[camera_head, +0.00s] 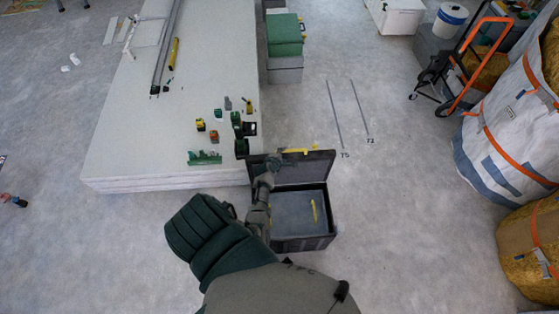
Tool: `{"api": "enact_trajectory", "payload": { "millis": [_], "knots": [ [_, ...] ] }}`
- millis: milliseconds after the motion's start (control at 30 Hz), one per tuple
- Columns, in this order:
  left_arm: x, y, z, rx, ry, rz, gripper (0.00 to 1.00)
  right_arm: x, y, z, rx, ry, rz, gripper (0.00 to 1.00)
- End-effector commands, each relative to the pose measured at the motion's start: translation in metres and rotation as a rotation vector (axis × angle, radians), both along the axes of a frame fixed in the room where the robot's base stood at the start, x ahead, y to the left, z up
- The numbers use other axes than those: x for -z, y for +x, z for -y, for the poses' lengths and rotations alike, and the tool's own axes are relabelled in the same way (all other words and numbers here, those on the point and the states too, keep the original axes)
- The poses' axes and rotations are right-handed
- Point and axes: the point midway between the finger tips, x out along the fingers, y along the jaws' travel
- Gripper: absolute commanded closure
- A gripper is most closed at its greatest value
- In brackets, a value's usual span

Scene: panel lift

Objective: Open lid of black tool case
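The black tool case (304,243) stands on the floor beside the front right corner of the white panel stack. Its lid (312,168) is raised at the far side, so the grey inside shows. A yellow piece (296,150) shows at the lid's top edge, and a thin yellow object (314,210) lies inside the case. My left gripper (270,163) is at the left part of the raised lid, and my arm covers the case's left side. The gripper's fingers are too small and dark to tell whether they hold the lid. My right gripper is out of view.
The white panel stack (140,130) fills the left, with several small power tools (215,136) near its right edge. Green and grey boxes (285,50) stand behind the case. A hand truck (460,70) and large bags (510,140) stand at right. Floor right of the case is clear.

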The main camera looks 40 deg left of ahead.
Motion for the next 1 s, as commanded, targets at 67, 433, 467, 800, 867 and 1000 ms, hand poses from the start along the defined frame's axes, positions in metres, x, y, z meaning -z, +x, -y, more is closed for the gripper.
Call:
{"api": "enact_trajectory", "payload": {
  "millis": [67,433,467,800,867,1000],
  "knots": [
    [0.004,-0.017,0.003,-0.003,0.002,-0.009,0.59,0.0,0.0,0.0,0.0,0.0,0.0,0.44],
    [0.003,-0.031,0.007,-0.003,0.002,-0.008,0.59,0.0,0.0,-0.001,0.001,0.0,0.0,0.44],
    [0.003,-0.031,0.007,-0.003,0.002,-0.008,0.59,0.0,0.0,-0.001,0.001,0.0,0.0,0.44],
    [-0.013,-0.036,0.007,-0.003,0.002,-0.006,0.59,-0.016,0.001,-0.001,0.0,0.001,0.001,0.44],
    [-0.017,-0.038,0.007,-0.002,0.003,-0.006,0.59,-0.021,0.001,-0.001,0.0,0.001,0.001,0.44],
    [-0.027,-0.043,0.007,-0.002,0.003,-0.005,0.59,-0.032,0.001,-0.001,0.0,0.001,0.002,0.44]
  ]
}}
